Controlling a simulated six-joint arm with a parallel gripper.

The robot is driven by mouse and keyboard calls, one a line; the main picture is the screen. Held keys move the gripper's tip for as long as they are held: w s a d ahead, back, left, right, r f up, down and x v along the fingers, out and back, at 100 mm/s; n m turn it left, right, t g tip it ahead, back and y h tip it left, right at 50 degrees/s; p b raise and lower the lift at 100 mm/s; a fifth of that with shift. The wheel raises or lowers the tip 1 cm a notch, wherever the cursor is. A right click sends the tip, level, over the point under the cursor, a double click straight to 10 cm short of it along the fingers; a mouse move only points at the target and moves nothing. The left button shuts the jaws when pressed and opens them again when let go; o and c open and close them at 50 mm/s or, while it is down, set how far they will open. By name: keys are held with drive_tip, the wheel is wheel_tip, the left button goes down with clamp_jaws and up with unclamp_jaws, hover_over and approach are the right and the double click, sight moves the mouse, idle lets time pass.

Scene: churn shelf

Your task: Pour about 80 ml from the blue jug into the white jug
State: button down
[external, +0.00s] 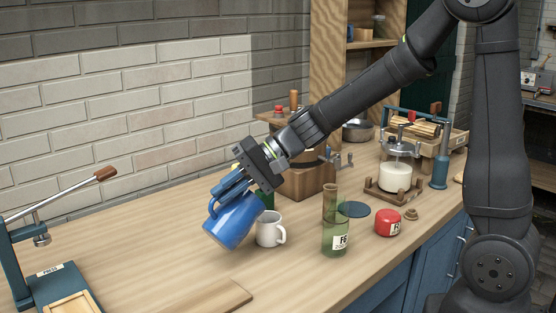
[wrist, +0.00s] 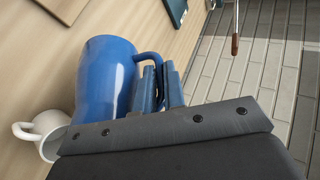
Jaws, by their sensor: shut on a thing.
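The blue jug (external: 235,220) is tilted in my gripper (external: 232,186), which is shut on its handle. In the external view its body leans with its upper part toward the white jug (external: 268,231). The white jug stands upright on the bench just right of the blue jug, its handle to the right. In the wrist view the blue jug (wrist: 100,80) is beside my gripper's fingers (wrist: 160,88), and the white jug (wrist: 48,128) shows at lower left, partly covered by my gripper. I see no stream of liquid, and neither jug's contents show clearly.
A lever press (external: 50,285) is at far left, and a wooden board (external: 210,300) lies in front. The left bench surface is mostly clear.

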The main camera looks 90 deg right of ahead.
sight(236, 201)
drive_tip(key=shift+s+d+r+t+y+p, duration=0.45)
drive_tip(key=shift+r+t+p, duration=0.1)
drive_tip(key=shift+p, duration=0.2)
idle(0.4)
drive_tip(key=shift+s+d+r+m+t+y+p, duration=0.25)
drive_tip(key=shift+s+d+r+m+t+p, duration=0.15)
drive_tip(key=shift+p, duration=1.2)
idle(0.6)
drive_tip(key=shift+s+d+r+t+y, duration=0.25)
drive_tip(key=shift+s+d+t+y, duration=0.05)
drive_tip(key=shift+s+d+t, duration=0.1)
idle(0.5)
drive_tip(key=w+a+f+g+h, duration=0.2)
drive_tip(key=g, duration=0.1)
drive_tip(key=shift+w+a+f+n, duration=0.2)
drive_tip(key=shift+w+a+n, duration=0.15)
drive_tip(key=shift+a+n, duration=0.05)
drive_tip(key=shift+w+f+h, duration=0.1)
drive_tip(key=shift+f+h, duration=0.2)
drive_tip(key=shift+f, duration=0.05)
drive_tip(key=shift+w+a+f+n+g+h+b, duration=0.3)
drive_tip(key=shift+w+a+f+g+h, duration=0.1)
drive_tip(key=shift+f+g, duration=0.3)
drive_tip(key=shift+a, duration=0.1)
idle(1.1)
